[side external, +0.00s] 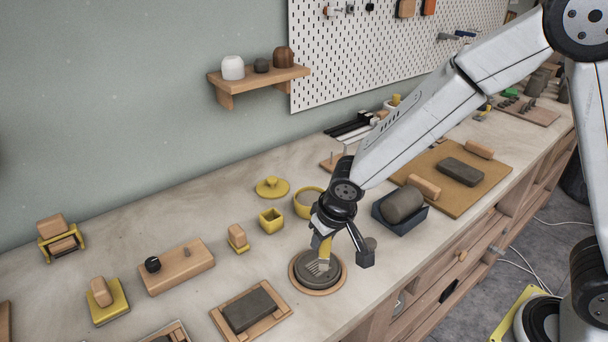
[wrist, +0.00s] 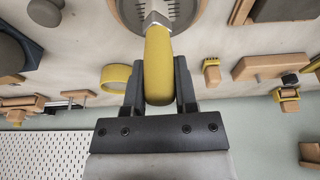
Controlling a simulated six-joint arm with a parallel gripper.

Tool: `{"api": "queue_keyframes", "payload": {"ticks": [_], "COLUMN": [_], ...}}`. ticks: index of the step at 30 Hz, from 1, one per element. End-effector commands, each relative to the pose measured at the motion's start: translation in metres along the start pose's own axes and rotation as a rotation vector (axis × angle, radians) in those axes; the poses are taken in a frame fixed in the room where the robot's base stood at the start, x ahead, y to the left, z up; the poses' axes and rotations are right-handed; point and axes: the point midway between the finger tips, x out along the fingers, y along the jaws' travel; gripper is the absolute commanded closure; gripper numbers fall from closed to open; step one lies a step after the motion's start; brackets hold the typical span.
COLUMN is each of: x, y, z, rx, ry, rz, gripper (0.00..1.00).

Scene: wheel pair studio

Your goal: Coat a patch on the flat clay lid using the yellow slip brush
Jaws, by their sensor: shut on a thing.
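The yellow slip brush (wrist: 158,62) is upright between my gripper's two fingers in the wrist view, its handle gripped and its metal band pointing away from the palm. It also shows in the side external view (side external: 325,248). My gripper (side external: 325,225) is shut on the brush handle, above the flat clay lid. The flat clay lid (side external: 304,279) is a dark grey-brown disc on a round wooden board (side external: 335,286). The brush tip is at the lid's middle; whether the bristles touch it I cannot tell. In the wrist view the lid is cut off at the top edge.
A yellow bowl (side external: 306,203) and a square yellow cup (side external: 271,220) stand behind the lid. A clay slab in a wooden frame (side external: 222,322) lies at the front left. A dark tray with a clay roll (side external: 402,204) is to the right.

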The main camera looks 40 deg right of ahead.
Motion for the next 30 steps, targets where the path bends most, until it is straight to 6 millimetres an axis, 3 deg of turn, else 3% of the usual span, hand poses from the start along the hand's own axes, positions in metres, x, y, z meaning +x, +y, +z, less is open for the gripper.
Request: {"api": "queue_keyframes", "payload": {"ticks": [5,19,30], "x": [-0.003,-0.036,-0.038], "y": [0.0,0.0,0.0], "z": [-0.002,-0.012,-0.012], "rx": [0.001,0.002,0.001], "ry": [0.002,0.002,0.0], "rz": [-0.001,-0.001,0.0], "gripper": [1.0,1.0,1.0]}}
